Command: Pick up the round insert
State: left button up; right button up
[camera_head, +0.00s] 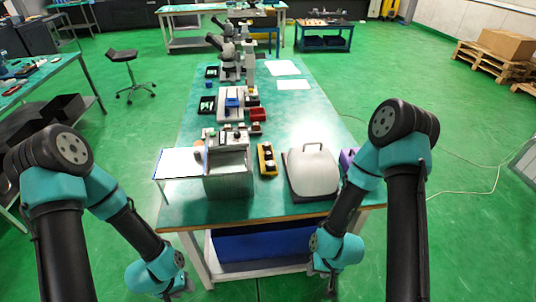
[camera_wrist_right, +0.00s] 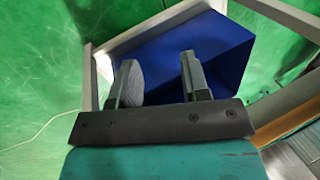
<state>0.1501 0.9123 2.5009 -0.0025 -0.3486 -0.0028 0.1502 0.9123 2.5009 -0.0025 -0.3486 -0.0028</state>
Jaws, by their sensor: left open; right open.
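I cannot make out the round insert for certain; the small parts on the bench are too small to tell apart. A grey block-like fixture (camera_head: 229,170) with small parts on top stands near the front of the green-topped bench (camera_head: 285,120). A yellow holder (camera_head: 266,160) with dark round shapes stands to its right. My left gripper (camera_head: 178,291) hangs low before the bench's front edge, apart from everything on top. My right gripper (camera_head: 331,287) also hangs low in front of the bench. In the right wrist view its two fingers (camera_wrist_right: 158,65) are apart with nothing between them.
A pale rounded case (camera_head: 313,170) with a handle stands at the front right. Microscopes (camera_head: 229,60), red bins (camera_head: 259,114) and papers (camera_head: 293,85) are farther back. A blue bin (camera_wrist_right: 220,50) sits beneath the bench.

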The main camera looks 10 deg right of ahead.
jog(key=shift+o, duration=0.3)
jog(key=o, duration=0.4)
